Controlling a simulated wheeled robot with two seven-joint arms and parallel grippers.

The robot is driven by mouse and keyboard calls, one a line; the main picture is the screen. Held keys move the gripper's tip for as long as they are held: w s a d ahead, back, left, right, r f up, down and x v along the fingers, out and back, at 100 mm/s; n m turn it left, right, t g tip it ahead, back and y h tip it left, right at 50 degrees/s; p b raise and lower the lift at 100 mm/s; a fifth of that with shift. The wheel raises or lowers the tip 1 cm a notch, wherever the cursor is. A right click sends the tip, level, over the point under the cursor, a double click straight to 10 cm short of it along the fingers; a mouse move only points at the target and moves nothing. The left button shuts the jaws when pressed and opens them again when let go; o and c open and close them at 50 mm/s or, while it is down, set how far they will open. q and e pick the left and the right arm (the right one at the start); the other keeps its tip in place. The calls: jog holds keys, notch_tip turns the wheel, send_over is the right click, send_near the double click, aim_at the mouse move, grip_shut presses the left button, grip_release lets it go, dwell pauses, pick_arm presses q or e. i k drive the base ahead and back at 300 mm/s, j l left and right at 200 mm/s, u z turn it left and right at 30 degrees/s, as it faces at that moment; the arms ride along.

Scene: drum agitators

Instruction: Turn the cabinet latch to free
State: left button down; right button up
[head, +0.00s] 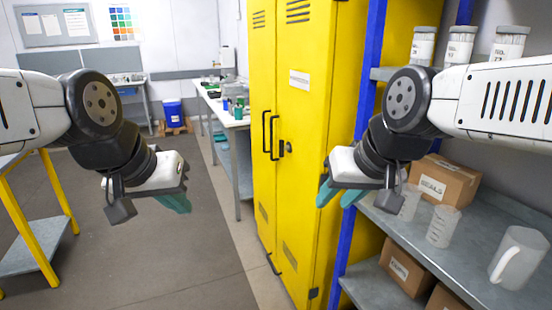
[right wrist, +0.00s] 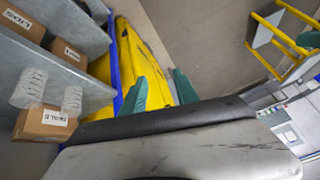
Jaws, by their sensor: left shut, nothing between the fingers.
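The tall yellow cabinet (head: 305,110) stands in the middle of the head view, its doors shut. Two dark upright handles (head: 269,137) are on its doors. A small dark latch or lock piece (head: 288,147) sits just right of them; its turn position is too small to tell. My right gripper (head: 338,193) is in front of the cabinet's right side, below and right of the latch, apart from it. Its teal fingers stand apart and empty in the right wrist view (right wrist: 160,88). My left gripper (head: 177,203) is shut and empty, left of the cabinet over the floor.
A blue-posted shelf (head: 373,240) stands right of the cabinet, with boxes (head: 440,180), clear beakers (head: 443,226) and a jug (head: 518,258). A white bench (head: 228,115) with bottles is behind left. A yellow-framed table (head: 35,245) is at far left. The floor between is clear.

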aim_at(282, 147)
jog(key=i+j+z, duration=0.3)
jog(key=i+j, duration=0.2)
jog(key=i+j+u, duration=0.1)
jog(key=i+u, duration=0.15)
jog(key=u, duration=0.15)
jog(key=i+u, duration=0.25)
jog(key=u, duration=0.15)
